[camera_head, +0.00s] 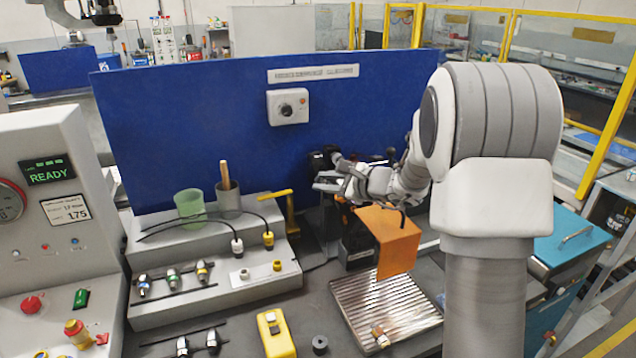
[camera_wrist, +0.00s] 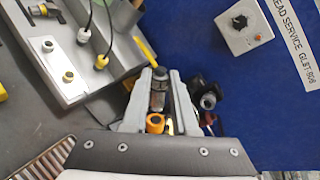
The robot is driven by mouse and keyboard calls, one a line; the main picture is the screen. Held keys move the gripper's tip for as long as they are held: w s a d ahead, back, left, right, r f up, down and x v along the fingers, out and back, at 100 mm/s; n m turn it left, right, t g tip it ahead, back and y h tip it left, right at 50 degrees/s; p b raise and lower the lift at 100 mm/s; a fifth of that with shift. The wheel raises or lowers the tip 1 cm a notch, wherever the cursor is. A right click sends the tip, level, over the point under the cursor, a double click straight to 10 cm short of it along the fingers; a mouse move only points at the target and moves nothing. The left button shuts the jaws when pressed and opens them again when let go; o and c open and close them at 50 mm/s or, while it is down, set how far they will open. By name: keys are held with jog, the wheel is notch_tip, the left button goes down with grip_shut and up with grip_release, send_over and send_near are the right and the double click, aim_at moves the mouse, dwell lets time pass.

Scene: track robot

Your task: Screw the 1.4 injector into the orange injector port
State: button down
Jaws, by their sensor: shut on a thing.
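In the wrist view my gripper (camera_wrist: 158,90) is shut on a metal injector (camera_wrist: 158,97) with a dark end. No 1.4 marking can be read on it. An orange ring (camera_wrist: 155,123), which looks like the orange port, shows between the fingers, close to the injector. I cannot tell whether the two touch or whether any thread is engaged. In the head view my gripper (camera_head: 330,182) is at the dark fixture in front of the blue panel, and its wrist hides most of what it holds.
A black fitting (camera_wrist: 207,98) is just right of the fingers. The blue panel (camera_head: 190,110) stands close behind. A grey stepped rack (camera_head: 220,290) holds several injectors at left. A ribbed metal tray (camera_head: 375,295) lies in front.

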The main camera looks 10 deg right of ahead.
jog(key=shift+d+f, duration=0.35)
jog(key=shift+b, duration=1.25)
dwell(1.3)
jog(key=shift+w+d+f+b, duration=0.2)
jog(key=shift+d+f+b, duration=0.5)
jog(key=shift+d+f, duration=0.1)
dwell(0.4)
jog(key=c, duration=0.6)
grip_release()
jog(key=v, duration=1.7)
jog(key=shift+s+d+r+b, duration=0.1)
jog(key=shift+s+d+b, duration=0.05)
jog(key=shift+b, duration=0.2)
